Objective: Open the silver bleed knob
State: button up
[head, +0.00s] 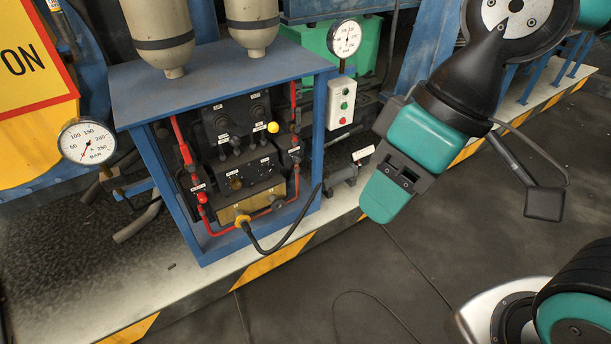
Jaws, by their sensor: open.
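The blue-framed hydraulic cabinet (327,150) stands open at the front, left of centre in the head view. Inside it are dark valve blocks, red pipes and small labelled knobs. A small greyish knob (278,204) sits low on the right, by the red pipe. It may be the silver bleed knob, but its label is too small to read. My gripper (385,195) is to the right of the cabinet, pointing down and left. It is apart from the cabinet and touches no knob. Its jaws are open, though their gap is hard to see from this angle.
A yellow knob (273,127) and a red knob (201,198) are also in the cabinet. A black hose (285,243) loops out from its front. A button box (340,103) and a gauge (345,38) are at its right. The floor at right is mostly clear.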

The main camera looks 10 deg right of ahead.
aim_at(296, 159)
jog(key=z, duration=0.4)
jog(key=i, duration=0.95)
jog(key=u, duration=0.55)
